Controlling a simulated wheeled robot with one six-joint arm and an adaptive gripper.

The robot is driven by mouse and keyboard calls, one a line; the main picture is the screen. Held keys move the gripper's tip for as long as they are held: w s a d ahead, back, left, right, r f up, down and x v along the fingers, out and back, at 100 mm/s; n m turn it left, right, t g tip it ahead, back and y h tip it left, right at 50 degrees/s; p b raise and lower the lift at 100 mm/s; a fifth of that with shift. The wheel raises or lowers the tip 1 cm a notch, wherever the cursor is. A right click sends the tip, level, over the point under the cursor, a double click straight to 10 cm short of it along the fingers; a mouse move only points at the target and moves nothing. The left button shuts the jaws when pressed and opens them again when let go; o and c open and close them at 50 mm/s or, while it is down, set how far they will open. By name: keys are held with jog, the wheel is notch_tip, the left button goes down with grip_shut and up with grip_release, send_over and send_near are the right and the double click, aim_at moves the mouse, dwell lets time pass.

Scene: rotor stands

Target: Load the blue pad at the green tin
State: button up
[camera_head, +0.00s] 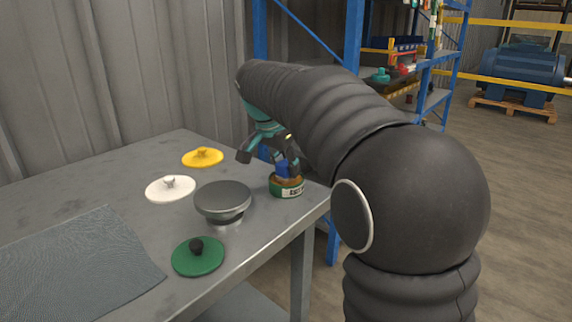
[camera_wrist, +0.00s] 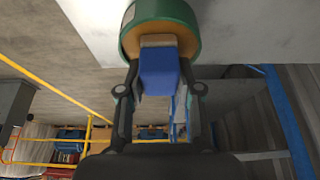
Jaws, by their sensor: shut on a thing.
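The green tin (camera_head: 287,188) stands near the right edge of the table, upright and open, with an orange-brown surface inside. It also shows at the top of the wrist view (camera_wrist: 187,14). My gripper (camera_head: 266,158) is above the tin, pointing down, its fingers shut on the blue pad (camera_wrist: 159,74). The pad is a blue block with a tan end piece (camera_wrist: 158,41), which is over the tin's brown surface. The end looks at or very near that surface; I cannot tell whether it touches. In the head view the pad (camera_head: 284,170) is partly hidden by the fingers.
A grey disc on a short stand (camera_head: 223,199) is left of the tin. A green lid (camera_head: 198,256), a white lid (camera_head: 170,188) and a yellow lid (camera_head: 202,157) lie on the table (camera_head: 100,190). A dark mesh mat (camera_head: 75,265) lies front left. Blue shelving (camera_head: 353,40) stands behind.

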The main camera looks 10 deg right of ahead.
notch_tip(320, 180, up, 2)
jog(key=shift+r+p, duration=0.1)
jog(key=shift+p, duration=0.7)
jog(key=shift+r, duration=2.35)
